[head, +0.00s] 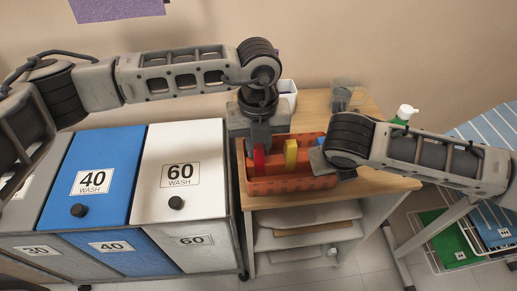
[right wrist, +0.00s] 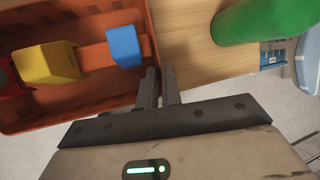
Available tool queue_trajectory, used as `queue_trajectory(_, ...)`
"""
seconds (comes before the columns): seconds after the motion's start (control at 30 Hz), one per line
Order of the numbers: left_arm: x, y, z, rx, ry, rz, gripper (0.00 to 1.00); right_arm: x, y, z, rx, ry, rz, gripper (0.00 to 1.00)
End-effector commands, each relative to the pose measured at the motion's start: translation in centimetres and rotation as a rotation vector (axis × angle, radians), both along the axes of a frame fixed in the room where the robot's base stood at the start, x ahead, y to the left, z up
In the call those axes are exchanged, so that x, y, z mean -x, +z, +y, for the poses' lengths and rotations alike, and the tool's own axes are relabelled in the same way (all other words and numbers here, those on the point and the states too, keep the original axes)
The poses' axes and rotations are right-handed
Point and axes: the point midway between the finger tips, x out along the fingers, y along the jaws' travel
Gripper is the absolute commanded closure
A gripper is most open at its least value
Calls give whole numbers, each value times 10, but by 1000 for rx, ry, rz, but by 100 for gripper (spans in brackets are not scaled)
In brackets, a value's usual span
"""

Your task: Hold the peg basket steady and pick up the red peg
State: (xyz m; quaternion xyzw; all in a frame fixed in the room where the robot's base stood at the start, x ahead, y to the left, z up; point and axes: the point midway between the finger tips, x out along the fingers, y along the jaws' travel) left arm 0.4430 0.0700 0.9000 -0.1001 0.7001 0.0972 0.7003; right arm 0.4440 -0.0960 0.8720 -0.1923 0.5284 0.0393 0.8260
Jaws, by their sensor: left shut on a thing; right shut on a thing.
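The orange peg basket (head: 290,185) stands on the wooden top of a stand. The red peg (head: 259,160) is upright at the basket's left end; only a bit of it shows at the left edge of the right wrist view. My left gripper (head: 259,146) points down from above and is shut on the red peg's upper part. My right gripper (head: 322,160) is shut on the basket's right end wall, which shows between its fingers in the right wrist view (right wrist: 158,88). A yellow peg (head: 291,154) and a blue peg (right wrist: 124,46) are also in the basket.
White and blue wash bins (head: 180,170) are on the left.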

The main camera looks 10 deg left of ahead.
Motion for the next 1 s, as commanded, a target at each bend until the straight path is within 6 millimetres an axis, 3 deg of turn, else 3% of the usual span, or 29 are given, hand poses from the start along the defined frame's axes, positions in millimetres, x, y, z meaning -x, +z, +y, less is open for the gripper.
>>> queue_trajectory(0.5,-1,88,0,1,0,-3,100,0,0,-1,2,-1,0,100)
queue_trajectory(0.9,0,99,0,1,-1,0,100,0,0,-1,2,-1,0,100)
queue_trajectory(0.93,0,99,0,1,-1,0,100,0,0,-1,2,-1,0,85)
queue_trajectory(1.0,0,99,0,1,-1,0,100,0,0,-1,2,-1,0,68)
